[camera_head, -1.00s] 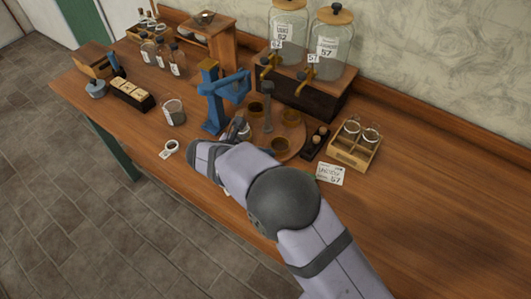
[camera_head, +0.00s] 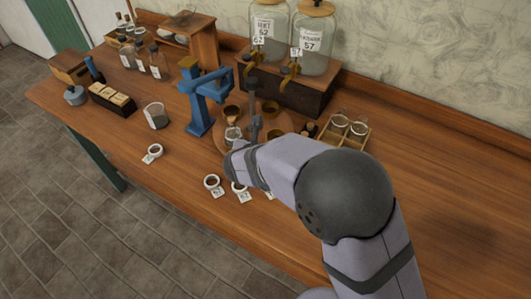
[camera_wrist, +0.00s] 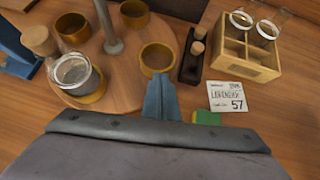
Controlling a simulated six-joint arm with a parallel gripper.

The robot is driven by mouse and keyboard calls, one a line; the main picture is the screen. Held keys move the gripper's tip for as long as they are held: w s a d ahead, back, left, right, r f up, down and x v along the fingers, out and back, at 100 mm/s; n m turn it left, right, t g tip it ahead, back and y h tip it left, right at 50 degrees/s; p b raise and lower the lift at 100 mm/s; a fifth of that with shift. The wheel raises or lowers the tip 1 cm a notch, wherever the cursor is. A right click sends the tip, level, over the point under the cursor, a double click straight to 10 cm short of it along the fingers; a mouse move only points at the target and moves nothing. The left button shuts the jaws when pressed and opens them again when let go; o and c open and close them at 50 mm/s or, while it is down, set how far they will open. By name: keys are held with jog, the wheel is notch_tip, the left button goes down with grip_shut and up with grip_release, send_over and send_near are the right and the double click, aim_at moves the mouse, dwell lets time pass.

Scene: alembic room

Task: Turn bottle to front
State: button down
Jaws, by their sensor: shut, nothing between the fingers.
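A round wooden turntable (camera_head: 221,145) carries a central post and several brass rings. In the wrist view it fills the upper left (camera_wrist: 118,72). A clear glass bottle (camera_wrist: 74,74) sits in the ring at its left front; its glass also shows just beyond my arm in the head view (camera_head: 232,132). In the wrist view, my gripper (camera_wrist: 161,84) has its blue fingers together and empty. They are just in front of an empty brass ring (camera_wrist: 158,57) at the turntable's right edge; I cannot tell if they touch. My arm hides the fingers in the head view.
A blue press (camera_head: 200,105) stands left of the turntable, and a stand with two big jars (camera_head: 290,90) behind it. A wooden crate with glasses (camera_wrist: 245,58), a dark cork holder (camera_wrist: 193,55) and a "57" card (camera_wrist: 228,97) are on the right. Small tagged jars (camera_head: 213,182) line the front.

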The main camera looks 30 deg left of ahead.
jog(key=shift+w+d+f+n+g+y+b, duration=0.15)
jog(key=shift+w+d+n+y+b, duration=0.4)
jog(key=shift+w+n+b, duration=0.4)
jog(key=shift+w+d+f+n+g+y+b, duration=0.15)
jog(key=shift+w+d+n+y+b, duration=0.15)
jog(key=shift+w+n+y+b, duration=0.55)
jog(key=shift+w+d+r+n+g+y+b, duration=0.15)
jog(key=shift+w+n+g+y+b, duration=0.15)
jog(key=shift+w+n+b, duration=0.35)
jog(key=shift+w+d+n+g+y+b, duration=0.2)
jog(key=shift+w+n+y+b, duration=0.15)
jog(key=shift+b, duration=0.45)
jog(key=shift+w+a+r+n+g+y+b, duration=0.15)
jog(key=shift+w+n+g+y, duration=0.3)
jog(key=shift+w+n, duration=0.3)
jog(key=shift+w+d+f+n+g+y+b, duration=0.15)
jog(key=shift+w+n+g+y, duration=0.35)
jog(key=shift+w, duration=0.4)
jog(key=shift+w+a+r+n, duration=0.15)
jog(key=shift+w+n, duration=0.1)
jog(key=shift+w, duration=0.15)
jog(key=shift+w+a+p, duration=0.15)
jog(key=shift+w+p, duration=0.4)
jog(key=shift+w, duration=0.05)
jog(key=shift+p+v, duration=0.4)
jog(key=shift+v, duration=3.2)
